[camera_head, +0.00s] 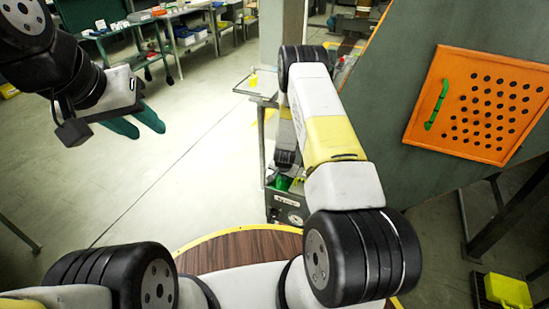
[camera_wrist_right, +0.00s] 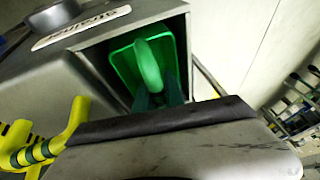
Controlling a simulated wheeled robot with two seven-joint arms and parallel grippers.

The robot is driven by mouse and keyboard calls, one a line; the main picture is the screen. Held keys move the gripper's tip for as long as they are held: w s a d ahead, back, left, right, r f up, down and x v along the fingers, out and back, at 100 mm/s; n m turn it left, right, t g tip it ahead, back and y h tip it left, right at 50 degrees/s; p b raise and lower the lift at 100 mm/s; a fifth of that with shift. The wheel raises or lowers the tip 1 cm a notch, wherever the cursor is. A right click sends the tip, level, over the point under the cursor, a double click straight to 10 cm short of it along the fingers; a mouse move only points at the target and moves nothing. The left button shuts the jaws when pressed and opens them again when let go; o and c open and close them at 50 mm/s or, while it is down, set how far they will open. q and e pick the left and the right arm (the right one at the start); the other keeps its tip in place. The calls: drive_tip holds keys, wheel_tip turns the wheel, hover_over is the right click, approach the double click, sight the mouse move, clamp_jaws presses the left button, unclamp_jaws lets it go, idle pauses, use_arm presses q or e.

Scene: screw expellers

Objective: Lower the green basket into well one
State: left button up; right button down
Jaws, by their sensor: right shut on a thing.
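The green basket (camera_wrist_right: 125,68) shows in the right wrist view inside the square opening of a grey metal housing (camera_wrist_right: 70,62), its looped handle towards the camera. My right gripper (camera_wrist_right: 157,92) has its dark teal fingers at the handle and is shut on the basket. How deep the basket sits is hidden. In the head view a bit of the green basket (camera_head: 283,183) shows at the top of the grey unit, mostly behind my right arm. My left gripper (camera_head: 143,122) hangs at upper left, its teal fingers apart and empty, over the floor.
An orange perforated panel (camera_head: 480,105) with a green handle (camera_head: 437,105) is on the big green machine at right. A yellow box (camera_head: 508,291) lies at lower right. A small tray stand (camera_head: 255,85) is behind the arm. Yellow handles (camera_wrist_right: 45,145) show beside the housing.

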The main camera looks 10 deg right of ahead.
drive_tip(key=shift+s+d, duration=0.1)
drive_tip(key=shift+d, duration=0.05)
drive_tip(key=c, duration=1.3)
unclamp_jaws()
drive_tip(key=shift+c, duration=0.2)
drive_tip(key=shift+o, duration=0.2)
drive_tip(key=shift+f, duration=0.1)
drive_tip(key=o, duration=0.4)
drive_tip(key=shift+c, duration=0.2)
drive_tip(key=shift+r, duration=5.1)
drive_tip(key=shift+r, duration=0.1)
